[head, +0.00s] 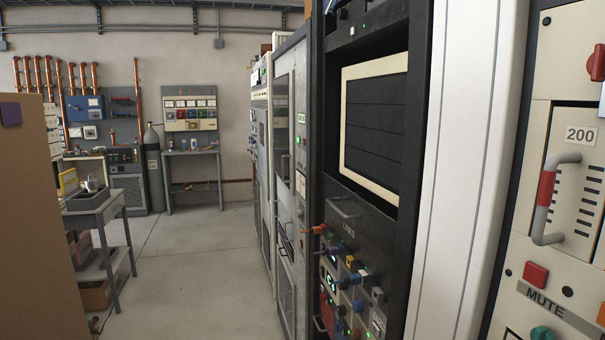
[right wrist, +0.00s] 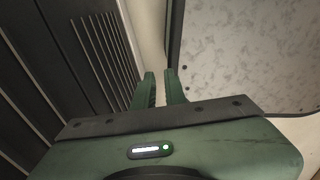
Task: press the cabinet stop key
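No key marked as a stop key is legible. A red square key (head: 535,273) sits above a MUTE label on the cream cabinet panel (head: 541,220) at the right of the head view. A green button (head: 542,333) is below it, cut by the lower edge. My right gripper (right wrist: 161,77) shows in the right wrist view, its two green fingers apart with nothing between them. It points at a gap between a dark slatted panel (right wrist: 105,45) and a pale speckled panel (right wrist: 245,50). Neither gripper shows in the head view.
Dark racks (head: 360,225) with coloured knobs and handles line the right side. A red-gripped handle (head: 548,200) stands out from the cream panel. A brown board (head: 30,220) closes the left, and a grey table (head: 95,202) stands behind it. The floor (head: 195,270) between is clear.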

